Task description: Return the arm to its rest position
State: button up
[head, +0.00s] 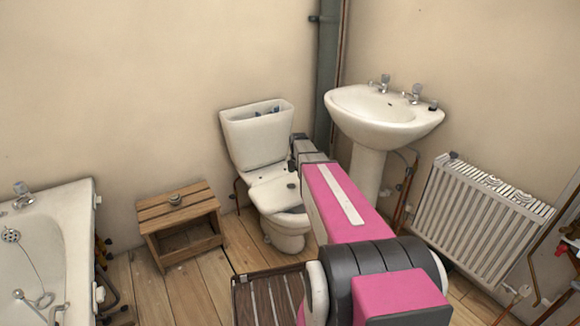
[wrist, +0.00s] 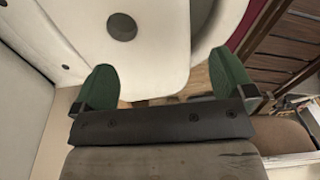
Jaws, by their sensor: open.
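My pink and grey arm reaches from the lower right of the head view toward the toilet (head: 275,228). My gripper (wrist: 165,82) shows in the wrist view with its two green fingers spread wide and nothing between them. In the head view its dark end is near the toilet, partly hidden by my arm. White toilet surfaces (wrist: 150,60) lie beyond the fingers in the wrist view, one with a round dark spot. I cannot tell how much space separates the fingers from them.
The toilet's cistern (head: 258,135) stands uncovered against the wall. A basin (head: 383,118) on a pedestal and a radiator (head: 475,220) are to the right. A wooden stool (head: 180,222) with a small metal part on top and a bath (head: 70,250) are to the left. Floorboards show between them.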

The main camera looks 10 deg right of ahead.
jog(key=s+a+r+m, duration=0.1)
jog(key=s+a+m, duration=0.4)
jog(key=s+m, duration=0.5)
jog(key=s+a+r+m, duration=0.1)
jog(key=s+a+m, duration=0.4)
jog(key=s+m, duration=0.6)
jog(key=shift+s+a, duration=0.15)
jog(key=shift+s, duration=1.9)
